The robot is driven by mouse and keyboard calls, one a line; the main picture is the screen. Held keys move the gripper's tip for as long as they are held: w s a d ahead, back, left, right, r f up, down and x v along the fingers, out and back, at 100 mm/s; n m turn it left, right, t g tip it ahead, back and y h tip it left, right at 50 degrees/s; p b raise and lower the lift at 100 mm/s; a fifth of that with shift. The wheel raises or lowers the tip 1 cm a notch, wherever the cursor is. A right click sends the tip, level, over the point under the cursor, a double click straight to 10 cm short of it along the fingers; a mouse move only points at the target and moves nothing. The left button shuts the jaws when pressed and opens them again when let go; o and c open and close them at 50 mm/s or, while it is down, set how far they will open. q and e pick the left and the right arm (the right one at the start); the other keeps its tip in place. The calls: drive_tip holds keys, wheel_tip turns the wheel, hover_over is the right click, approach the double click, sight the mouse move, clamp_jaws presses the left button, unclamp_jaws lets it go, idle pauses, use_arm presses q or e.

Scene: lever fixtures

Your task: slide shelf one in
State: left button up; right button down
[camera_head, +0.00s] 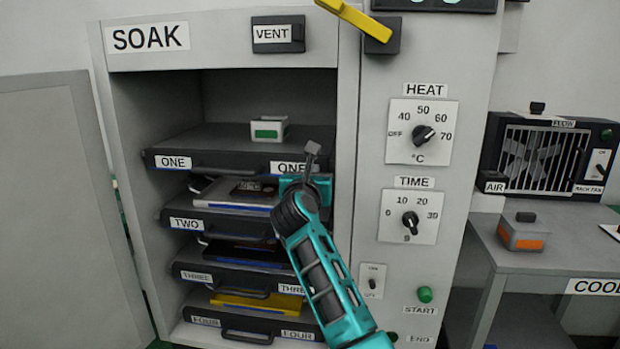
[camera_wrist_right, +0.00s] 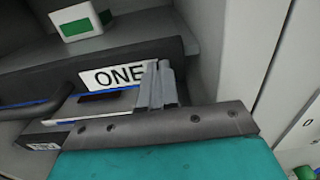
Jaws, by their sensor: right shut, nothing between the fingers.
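Shelf one (camera_head: 218,158) is the top dark shelf in the SOAK cabinet, with a ONE label at each end of its front. Its front edge sticks out a little towards me, and a white block with a green patch (camera_head: 269,128) stands on it. My right gripper (camera_head: 312,150) is shut and empty at the right ONE label. In the right wrist view the shut fingers (camera_wrist_right: 158,85) stand at the right end of that label (camera_wrist_right: 118,75); I cannot tell if they touch the shelf front. My left gripper is not in view.
Shelves two (camera_head: 225,222), three (camera_head: 240,277) and four (camera_head: 255,325) are stacked below, with items on them. A control panel with HEAT (camera_head: 424,135) and TIME (camera_head: 410,222) dials is at the right. The open door (camera_head: 60,210) is at the left.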

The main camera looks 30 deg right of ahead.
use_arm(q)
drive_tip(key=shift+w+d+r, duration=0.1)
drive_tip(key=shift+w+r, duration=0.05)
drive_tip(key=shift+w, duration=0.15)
use_arm(e)
drive_tip(key=shift+w+d+r, duration=0.35)
drive_tip(key=shift+w+d, duration=0.2)
drive_tip(key=shift+w, duration=0.1)
